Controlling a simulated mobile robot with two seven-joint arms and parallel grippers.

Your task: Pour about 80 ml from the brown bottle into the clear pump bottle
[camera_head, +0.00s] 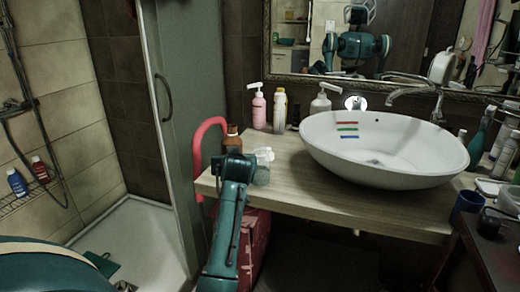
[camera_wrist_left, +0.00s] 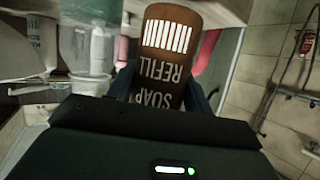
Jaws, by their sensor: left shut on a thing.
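The brown bottle (camera_head: 232,141) stands out above my left gripper (camera_head: 236,165) near the counter's left end. It looks upright, and its lower part is hidden by the gripper. In the left wrist view the brown bottle (camera_wrist_left: 168,50), lettered "SOAP REFILL", sits between the fingers of my left gripper (camera_wrist_left: 168,95), which is shut on it. A clear vessel (camera_head: 262,175), apparently the clear pump bottle, stands just right of the gripper with something whitish at its top. It also shows in the left wrist view (camera_wrist_left: 90,45). I cannot make out a liquid level. My right gripper is not in view.
A white basin (camera_head: 385,150) with coloured stripes fills the right of the wooden counter (camera_head: 290,190). A pink pump bottle (camera_head: 259,110), a white bottle (camera_head: 280,108) and a white pump bottle (camera_head: 320,103) stand behind. A red rail (camera_head: 198,150) curves beside the counter's left end.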

